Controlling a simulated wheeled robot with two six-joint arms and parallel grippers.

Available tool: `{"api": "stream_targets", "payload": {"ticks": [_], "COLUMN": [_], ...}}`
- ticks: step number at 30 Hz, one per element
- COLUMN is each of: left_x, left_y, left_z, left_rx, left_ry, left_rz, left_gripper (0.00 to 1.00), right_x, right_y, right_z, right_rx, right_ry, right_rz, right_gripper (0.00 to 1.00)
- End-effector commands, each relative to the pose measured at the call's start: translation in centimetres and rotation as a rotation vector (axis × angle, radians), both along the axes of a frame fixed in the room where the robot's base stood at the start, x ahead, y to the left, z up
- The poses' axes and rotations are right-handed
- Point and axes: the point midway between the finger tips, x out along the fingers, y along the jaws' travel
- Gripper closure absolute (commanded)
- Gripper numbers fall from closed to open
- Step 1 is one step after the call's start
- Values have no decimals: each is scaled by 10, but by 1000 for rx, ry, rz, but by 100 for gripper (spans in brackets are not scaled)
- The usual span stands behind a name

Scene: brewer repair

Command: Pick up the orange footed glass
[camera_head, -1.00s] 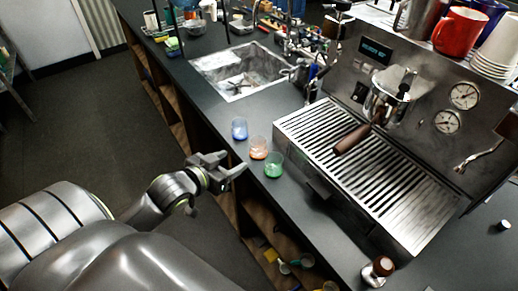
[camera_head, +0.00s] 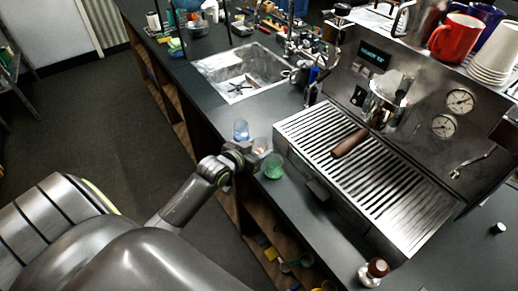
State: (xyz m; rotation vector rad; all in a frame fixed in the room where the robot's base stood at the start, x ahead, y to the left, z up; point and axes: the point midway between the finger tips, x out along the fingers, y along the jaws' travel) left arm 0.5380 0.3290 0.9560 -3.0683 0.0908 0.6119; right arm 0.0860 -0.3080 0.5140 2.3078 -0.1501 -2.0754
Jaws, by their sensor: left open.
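The orange footed glass (camera_head: 261,145) stands on the dark counter between a blue glass (camera_head: 240,130) and a green glass (camera_head: 273,167). My left gripper (camera_head: 250,152) is open and right at the orange glass, low over the counter's front edge. It hides the lower part of the orange glass. I cannot tell whether the fingers touch it. My right gripper is not in view.
A large espresso machine with a slatted drip tray (camera_head: 370,180) stands close right of the glasses. A sink (camera_head: 240,72) lies behind them. A small brown-topped tamper (camera_head: 375,270) stands at the front right. The counter left of the blue glass is clear.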

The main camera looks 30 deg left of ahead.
Motion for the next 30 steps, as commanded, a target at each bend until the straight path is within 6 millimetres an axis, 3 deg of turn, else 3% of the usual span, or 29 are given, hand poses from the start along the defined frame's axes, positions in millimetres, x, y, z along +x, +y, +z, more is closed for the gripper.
{"api": "stream_targets", "payload": {"ticks": [9,17,25,30], "left_x": [3,3,4,4], "left_y": [0,0,0,0], "left_z": [-2,-2,2,25], "left_rx": [1,0,1,4], "left_ry": [0,0,-2,-6], "left_rz": [0,0,0,-3], "left_gripper": [47,80,80,80], "right_x": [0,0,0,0], "right_y": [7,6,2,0], "right_z": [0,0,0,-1], "right_rx": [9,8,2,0], "right_ry": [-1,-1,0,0], "right_rz": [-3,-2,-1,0], "right_gripper": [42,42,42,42]}}
